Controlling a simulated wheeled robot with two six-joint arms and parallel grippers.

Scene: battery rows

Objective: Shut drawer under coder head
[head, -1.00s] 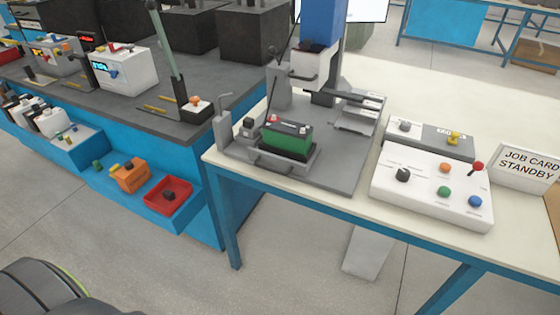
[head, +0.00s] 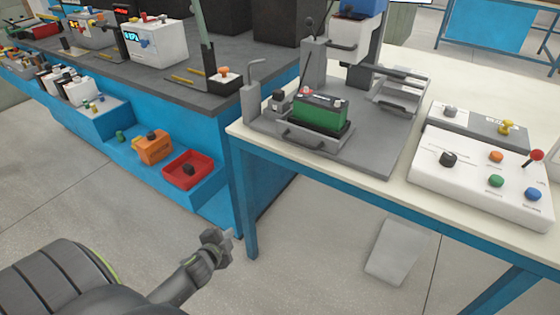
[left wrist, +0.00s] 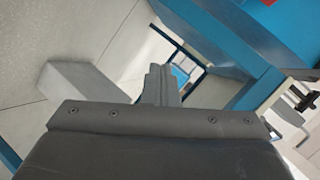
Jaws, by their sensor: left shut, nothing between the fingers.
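The coder head (head: 352,40) is a white block with a blue top on a column at the back of a grey base plate. The drawer (head: 333,148) is a grey tray with a bar handle (head: 296,139) on its front. It sits drawn out in front of the head, towards the near table edge. A green battery (head: 318,114) with a black top stands in it. My left gripper (head: 224,236) is shut and empty, low in front of the table's left leg, apart from the drawer. It also shows in the left wrist view (left wrist: 160,82). My right gripper is out of view.
A white control panel (head: 482,178) with knobs and a red-topped lever stands right of the plate. An upright grey post with a bent top (head: 250,92) stands at the table's left corner. A blue bench (head: 150,75) is on the left. A blue table leg (head: 246,205) is near my gripper.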

